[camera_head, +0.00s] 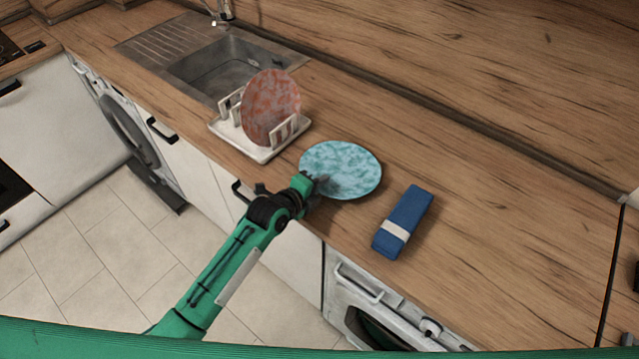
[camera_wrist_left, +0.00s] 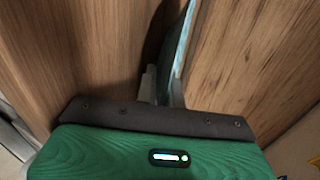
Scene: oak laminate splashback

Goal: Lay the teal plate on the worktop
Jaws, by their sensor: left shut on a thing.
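The teal plate (camera_head: 345,163) is mottled light blue and shows its face in the head view, over the worktop (camera_head: 480,215) to the right of the dish rack. My left gripper (camera_head: 321,185) is shut on the near-left rim of the plate. In the left wrist view the plate (camera_wrist_left: 181,58) is seen nearly edge-on, with a dark shadow beside it on the wood. I cannot tell whether the plate touches the worktop. My right gripper is in neither view.
A white dish rack (camera_head: 262,153) holds an upright reddish plate (camera_head: 271,108) close to the left of the teal plate. A blue folded cloth (camera_head: 408,213) with a white band lies to the right. The sink (camera_head: 225,68) is behind the rack. The worktop's right part is clear.

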